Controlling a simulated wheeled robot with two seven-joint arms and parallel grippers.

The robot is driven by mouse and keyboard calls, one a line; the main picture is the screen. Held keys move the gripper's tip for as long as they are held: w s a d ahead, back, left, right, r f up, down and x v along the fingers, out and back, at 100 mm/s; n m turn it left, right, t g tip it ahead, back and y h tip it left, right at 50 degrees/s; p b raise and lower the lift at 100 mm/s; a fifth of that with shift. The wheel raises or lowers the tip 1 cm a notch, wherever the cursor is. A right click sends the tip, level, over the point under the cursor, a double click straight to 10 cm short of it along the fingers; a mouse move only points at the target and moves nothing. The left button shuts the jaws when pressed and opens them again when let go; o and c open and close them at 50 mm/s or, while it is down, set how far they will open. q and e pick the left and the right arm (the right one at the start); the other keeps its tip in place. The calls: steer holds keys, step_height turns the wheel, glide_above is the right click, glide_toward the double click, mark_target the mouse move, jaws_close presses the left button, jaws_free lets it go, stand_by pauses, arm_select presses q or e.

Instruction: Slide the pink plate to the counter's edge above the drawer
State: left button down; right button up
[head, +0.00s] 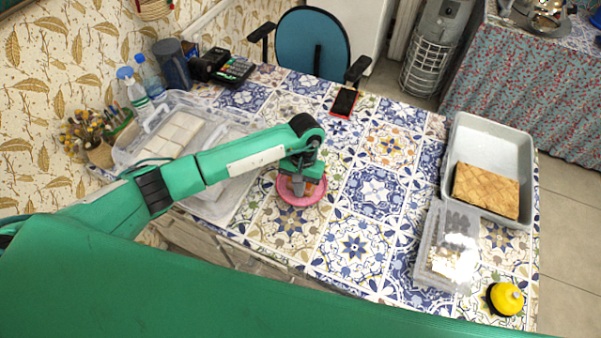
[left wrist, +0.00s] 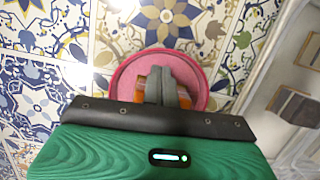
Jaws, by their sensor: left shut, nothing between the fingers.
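The pink plate (head: 318,195) lies on the patterned tile counter, near its front edge and right of the clear plastic tray. My left gripper (head: 298,188) points down over the plate, with its fingertips within the rim. In the left wrist view the round plate (left wrist: 128,75) shows behind the closed fingers (left wrist: 165,88). Orange-brown patches show beside the fingers; I cannot tell whether they belong to the gripper or lie on the plate. Whether the fingertips touch the plate is hidden. My right gripper is not in view.
A clear tray with white tiles (head: 172,135) stands left of the plate, partly behind my left arm. Pale drawer fronts (head: 215,243) show below the front edge. A phone (head: 344,102) lies farther back. A grey bin (head: 488,140) stands at the right. The counter right of the plate is clear.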

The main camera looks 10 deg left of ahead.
mark_target(292, 215)
arm_select(q)
steer(key=shift+x, duration=1.05)
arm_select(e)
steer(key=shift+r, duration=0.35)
